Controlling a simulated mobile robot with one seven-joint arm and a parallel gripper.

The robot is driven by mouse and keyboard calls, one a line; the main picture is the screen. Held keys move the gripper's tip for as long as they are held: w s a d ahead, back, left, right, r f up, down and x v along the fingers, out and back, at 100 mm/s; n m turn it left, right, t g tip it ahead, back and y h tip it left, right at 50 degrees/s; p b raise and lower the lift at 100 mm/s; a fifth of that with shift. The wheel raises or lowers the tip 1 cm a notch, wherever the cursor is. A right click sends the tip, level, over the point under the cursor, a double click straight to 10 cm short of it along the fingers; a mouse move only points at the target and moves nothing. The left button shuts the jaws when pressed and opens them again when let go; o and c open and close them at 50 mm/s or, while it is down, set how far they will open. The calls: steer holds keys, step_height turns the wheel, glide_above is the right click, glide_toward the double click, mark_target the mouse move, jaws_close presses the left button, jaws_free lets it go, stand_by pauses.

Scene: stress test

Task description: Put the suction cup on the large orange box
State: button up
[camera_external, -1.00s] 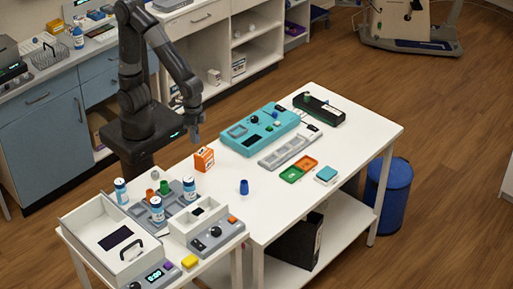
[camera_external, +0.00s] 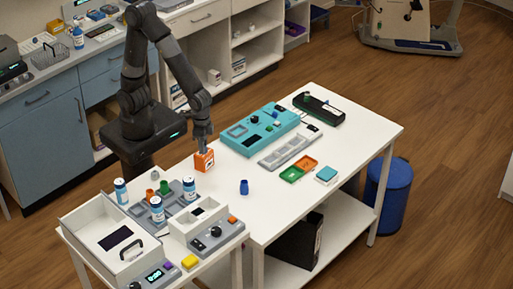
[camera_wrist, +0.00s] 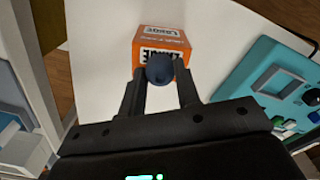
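The large orange box (camera_external: 204,162) stands on the white table, near its left edge. In the wrist view the orange box (camera_wrist: 178,38) shows a white label reading "LARGE". My gripper (camera_external: 204,142) is just above the box and points down. In the wrist view, my gripper (camera_wrist: 160,72) has a finger on each side of a dark blue rounded piece (camera_wrist: 159,69), which looks like the suction cup, and appears shut on it. The piece overlaps the near edge of the box in that view. Whether it touches the box is hidden.
A blue cup-like piece (camera_external: 244,187) stands right of the box. A teal device (camera_external: 260,129) and a grey tray (camera_external: 289,148) lie further right. Bottles (camera_external: 189,189) and a white bin (camera_external: 82,218) crowd the front left. Bare table surrounds the blue piece.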

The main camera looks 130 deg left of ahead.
steer(key=o, duration=0.4)
steer(key=shift+o, duration=0.2)
steer(key=shift+r, duration=0.1)
step_height(320, 180, up, 12)
steer(key=s+d+r+m+t, duration=0.2)
steer(key=s+r+m, duration=0.1)
steer(key=s, duration=0.3)
steer(key=s+d+r+m+t, duration=0.3)
steer(key=s+r, duration=0.2)
steer(key=s, duration=0.2)
steer(key=shift+d+r+m+t, duration=0.25)
steer(key=shift+m+t, duration=0.05)
steer(key=shift+m, duration=0.1)
